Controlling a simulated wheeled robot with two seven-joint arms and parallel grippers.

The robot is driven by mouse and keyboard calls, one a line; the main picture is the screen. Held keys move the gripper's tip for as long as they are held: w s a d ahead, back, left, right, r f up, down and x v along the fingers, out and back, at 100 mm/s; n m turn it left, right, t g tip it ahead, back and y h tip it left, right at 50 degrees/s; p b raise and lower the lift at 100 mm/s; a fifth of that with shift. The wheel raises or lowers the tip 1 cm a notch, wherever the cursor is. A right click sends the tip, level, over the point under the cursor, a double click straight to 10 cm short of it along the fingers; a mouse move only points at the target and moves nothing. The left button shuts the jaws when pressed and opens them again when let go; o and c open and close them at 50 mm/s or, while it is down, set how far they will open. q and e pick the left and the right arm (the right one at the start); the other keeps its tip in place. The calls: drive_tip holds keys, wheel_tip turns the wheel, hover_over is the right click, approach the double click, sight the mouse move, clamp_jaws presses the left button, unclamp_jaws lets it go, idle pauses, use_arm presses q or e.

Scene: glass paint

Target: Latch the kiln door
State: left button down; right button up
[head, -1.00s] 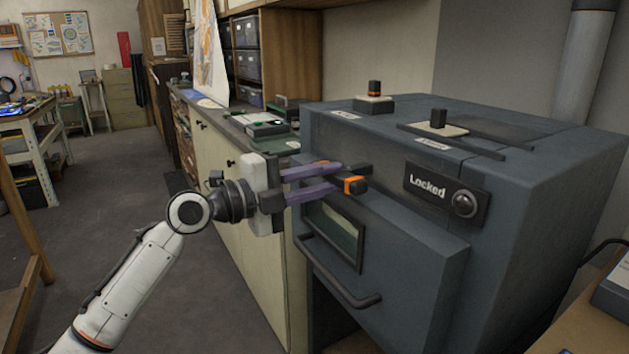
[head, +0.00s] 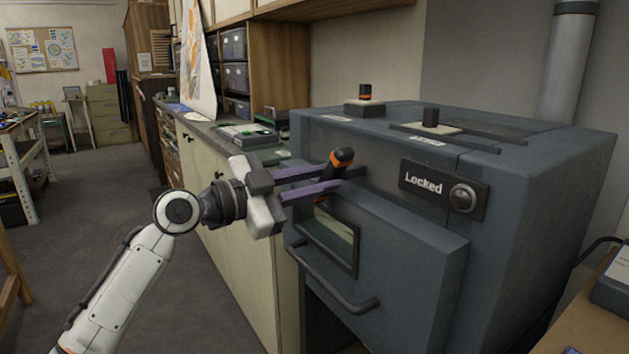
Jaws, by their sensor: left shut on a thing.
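The grey kiln (head: 545,215) stands at the right, with its door (head: 405,262) facing left and front. The door has a small window (head: 328,236) and a bar handle (head: 335,283), and looks closed against the body. A dark latch lever (head: 343,156) with an orange band sits at the door's upper edge, tilted with its end up. My left gripper (head: 336,176) is shut on this lever with its purple fingers, which hide part of it. A plate reading "Locked" (head: 423,184) with a round knob (head: 463,198) is right of the lever. My right gripper is out of view.
Two dark-knobbed fittings (head: 365,97) (head: 431,119) stand on the kiln top. A cabinet counter (head: 215,150) runs behind my left arm. A wooden surface (head: 580,315) is at the lower right.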

use_arm(q)
drive_tip(key=n+p, duration=0.1)
drive_tip(key=n, duration=0.2)
drive_tip(key=shift+n, duration=0.3)
drive_tip(key=shift+n+p, duration=0.55)
drive_tip(key=shift+n, duration=1.25)
drive_tip(key=c, duration=1.6)
unclamp_jaws()
drive_tip(key=shift+a, duration=0.1)
drive_tip(key=b+v, duration=0.1)
drive_tip(key=v, duration=0.9)
drive_tip(key=shift+s+b, duration=0.15)
drive_tip(key=shift+b, duration=0.2)
